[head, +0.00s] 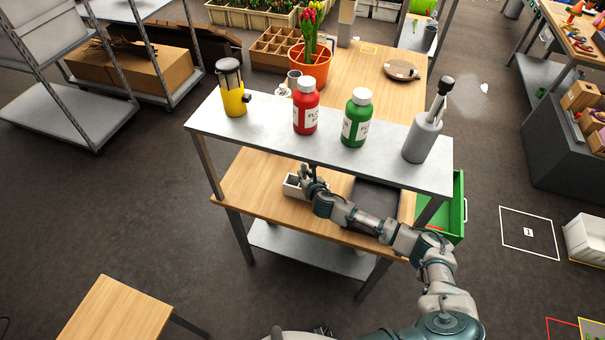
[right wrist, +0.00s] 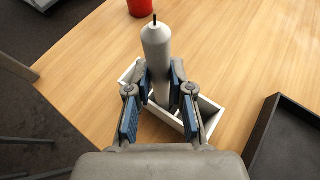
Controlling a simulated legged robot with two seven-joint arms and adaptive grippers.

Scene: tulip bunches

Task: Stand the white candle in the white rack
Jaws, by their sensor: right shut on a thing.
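The white candle (right wrist: 156,45) stands upright between the fingers of my right gripper (right wrist: 158,88) in the right wrist view, its dark wick at the top. The gripper is shut on it. The white rack (right wrist: 210,117) is an open box with compartments on the wooden table, directly below the gripper. The candle's lower end shows within the rack's outline; I cannot tell whether it rests on the bottom. In the head view my right gripper (head: 309,178) is at the white rack (head: 291,188), under the grey shelf, and the candle is not clear there. My left gripper is not in view.
A dark tray (right wrist: 285,140) lies right of the rack. Bare wood surrounds the rack.

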